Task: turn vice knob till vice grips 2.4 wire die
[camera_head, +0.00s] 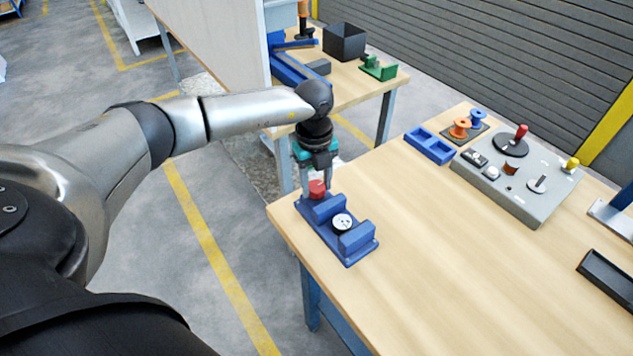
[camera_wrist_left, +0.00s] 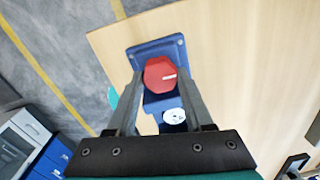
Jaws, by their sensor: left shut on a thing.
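The blue vice (camera_head: 348,251) stands at the table's near left corner. Its red knob (camera_head: 317,188) is at its far left end. In the left wrist view the knob (camera_wrist_left: 158,74) is a red many-sided cap with a pale mark pointing right. My left gripper (camera_head: 316,181) points down over the knob and is shut on it, one finger on each side. The wire die (camera_head: 342,222), a white-faced disc with dark marks, sits between the two blue jaw blocks; it also shows in the left wrist view (camera_wrist_left: 174,116). I cannot tell whether both jaws touch it.
A blue two-part tray (camera_head: 430,146), orange and blue spools (camera_head: 460,128) and a grey panel (camera_head: 515,187) with knobs stand at the back right. A black tray (camera_head: 606,273) lies at the right. The table between the vice and the panel is clear.

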